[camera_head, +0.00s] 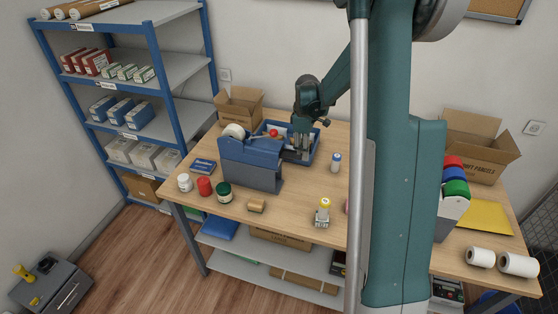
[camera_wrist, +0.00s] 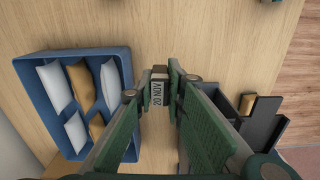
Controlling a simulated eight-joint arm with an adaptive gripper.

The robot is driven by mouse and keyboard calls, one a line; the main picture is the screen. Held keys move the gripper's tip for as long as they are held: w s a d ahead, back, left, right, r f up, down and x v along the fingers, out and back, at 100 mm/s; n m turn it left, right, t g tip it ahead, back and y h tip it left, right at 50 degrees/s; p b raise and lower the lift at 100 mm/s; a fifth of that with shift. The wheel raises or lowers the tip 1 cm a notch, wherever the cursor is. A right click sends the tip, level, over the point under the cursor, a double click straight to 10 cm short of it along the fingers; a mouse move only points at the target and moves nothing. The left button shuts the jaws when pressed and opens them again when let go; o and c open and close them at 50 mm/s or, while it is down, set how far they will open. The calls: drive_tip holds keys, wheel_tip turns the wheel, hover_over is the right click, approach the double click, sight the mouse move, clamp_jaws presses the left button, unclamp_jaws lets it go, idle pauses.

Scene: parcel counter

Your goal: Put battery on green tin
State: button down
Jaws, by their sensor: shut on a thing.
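My gripper (camera_head: 299,150) is at the blue tray, right of the blue tape dispenser. In the wrist view my gripper (camera_wrist: 158,80) is shut on a small grey block with a "20 NOV" label (camera_wrist: 157,93). It does not look like a battery, though little of it shows. The green tin (camera_head: 224,192) stands upright near the table's left front, well away from my gripper. I cannot single out a battery for certain; a small white and blue cylinder (camera_head: 336,162) stands upright right of my gripper.
The blue tray (camera_wrist: 123,62) holds several pouches. The tape dispenser (camera_head: 250,165) stands between my gripper and the green tin. A red tin (camera_head: 205,186) and a white tin (camera_head: 185,182) stand beside the green one. A yellow-topped item (camera_head: 323,212) stands at the front edge.

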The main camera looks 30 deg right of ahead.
drive_tip(key=shift+r, duration=0.15)
wheel_tip(320, 180, up, 25)
drive_tip(key=w+a+p, duration=0.2)
drive_tip(key=a+p, duration=0.2)
drive_tip(key=a, duration=3)
wheel_tip(320, 180, down, 18)
drive_tip(key=shift+a, duration=0.35)
drive_tip(key=shift+w, duration=0.1)
drive_tip(key=shift+f, duration=2.85)
